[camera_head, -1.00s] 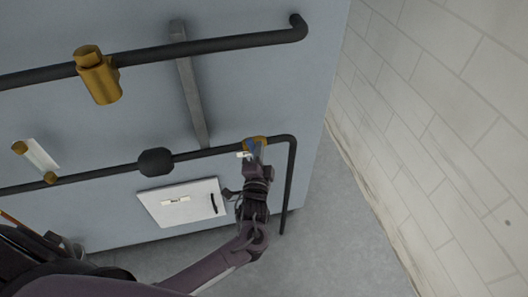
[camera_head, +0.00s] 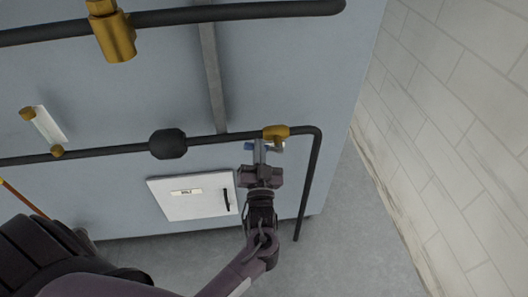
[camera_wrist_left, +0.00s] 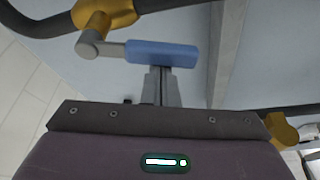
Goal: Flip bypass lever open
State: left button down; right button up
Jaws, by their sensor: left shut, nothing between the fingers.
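The bypass lever has a blue handle (camera_wrist_left: 162,53) on a grey stem from a brass valve (camera_wrist_left: 105,14) on the dark lower pipe. In the wrist view the handle lies roughly crosswise. In the head view the brass valve (camera_head: 276,132) sits near the pipe's right bend, with bits of blue (camera_head: 249,146) around my fingertips. My left gripper (camera_head: 260,152) is shut and empty just below the valve. In the wrist view its fingers (camera_wrist_left: 160,85) point at the handle's lower edge, seeming to overlap or touch it; contact is unclear. My right gripper is not in view.
A white panel box (camera_head: 193,196) with a dark handle is close left of my gripper. A black pipe fitting (camera_head: 167,144) and a grey vertical bar (camera_head: 213,80) stand left of the valve. The pipe drops at right (camera_head: 308,185). A tiled wall (camera_head: 450,120) is farther right.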

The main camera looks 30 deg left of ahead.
pick_arm(q)
jog(key=shift+s+a+f+n+y+b, duration=0.2)
jog(key=shift+f+n+b, duration=0.15)
jog(key=shift+f, duration=0.2)
jog(key=shift+s+a+f+n+y+b, duration=0.1)
jog(key=shift+a+f+n+b, duration=0.1)
jog(key=shift+f+n+b, duration=0.25)
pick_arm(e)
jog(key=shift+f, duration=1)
pick_arm(q)
jog(key=shift+f, duration=0.35)
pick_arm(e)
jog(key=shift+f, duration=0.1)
pick_arm(q)
jog(key=shift+r, duration=0.1)
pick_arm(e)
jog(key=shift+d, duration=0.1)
